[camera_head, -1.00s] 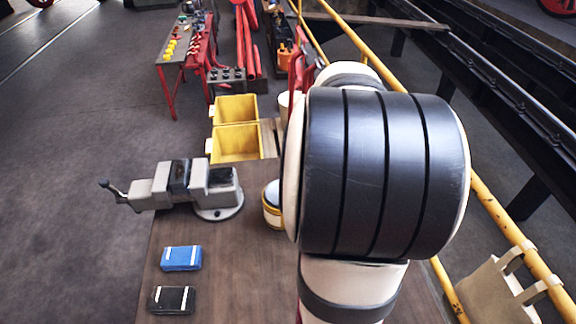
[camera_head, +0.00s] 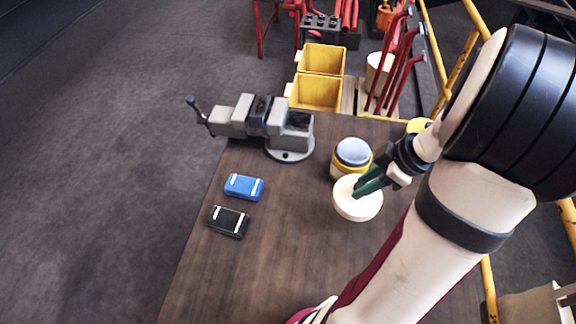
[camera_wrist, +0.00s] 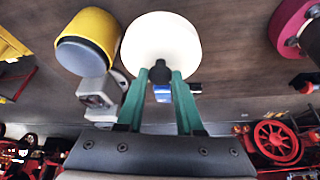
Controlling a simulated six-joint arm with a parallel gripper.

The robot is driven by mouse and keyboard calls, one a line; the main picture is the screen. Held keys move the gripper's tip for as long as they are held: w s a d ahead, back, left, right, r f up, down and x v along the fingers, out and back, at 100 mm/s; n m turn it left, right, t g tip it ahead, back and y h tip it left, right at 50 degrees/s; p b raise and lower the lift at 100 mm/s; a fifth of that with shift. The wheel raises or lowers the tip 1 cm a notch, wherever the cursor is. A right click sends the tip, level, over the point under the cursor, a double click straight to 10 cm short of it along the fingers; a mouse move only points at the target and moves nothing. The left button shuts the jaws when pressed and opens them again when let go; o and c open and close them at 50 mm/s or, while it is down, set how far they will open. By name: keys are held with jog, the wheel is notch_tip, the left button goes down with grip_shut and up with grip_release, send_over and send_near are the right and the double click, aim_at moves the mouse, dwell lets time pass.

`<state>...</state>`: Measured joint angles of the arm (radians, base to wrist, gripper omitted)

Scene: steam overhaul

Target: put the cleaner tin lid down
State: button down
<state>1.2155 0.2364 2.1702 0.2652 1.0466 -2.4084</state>
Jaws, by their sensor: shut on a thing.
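The cleaner tin lid (camera_head: 352,204) is a round cream-white disc, held at my gripper (camera_head: 364,187) by its green fingers. In the wrist view the lid (camera_wrist: 160,45) sits at the tips of the green fingers (camera_wrist: 160,76), which are closed on a small dark knob at its edge. The lid is over the bench top, just in front of the tin; whether it touches the wood I cannot tell. The tin (camera_head: 350,160), yellow-banded with a grey-blue top, stands upright behind it and also shows in the wrist view (camera_wrist: 87,42).
A grey vise (camera_head: 265,125) stands at the bench's back left. A blue block (camera_head: 244,187) and a black block (camera_head: 229,222) lie to the left. Yellow bins (camera_head: 316,92) stand behind. The brown bench top (camera_head: 275,260) is clear in front of the lid.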

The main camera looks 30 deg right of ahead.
jog(key=shift+n, duration=0.4)
jog(key=shift+w+a+f, duration=0.95)
jog(key=shift+w+f, duration=0.8)
jog(key=shift+f, duration=0.1)
jog(key=shift+w+a+f, duration=0.9)
jog(key=shift+w+f, duration=0.85)
jog(key=shift+f, duration=0.1)
jog(key=shift+w+a+f, duration=0.95)
jog(key=shift+w+f, duration=0.8)
jog(key=shift+f, duration=0.1)
jog(key=c, duration=0.5)
grip_release()
jog(key=shift+f, duration=0.1)
jog(key=shift+c, duration=0.2)
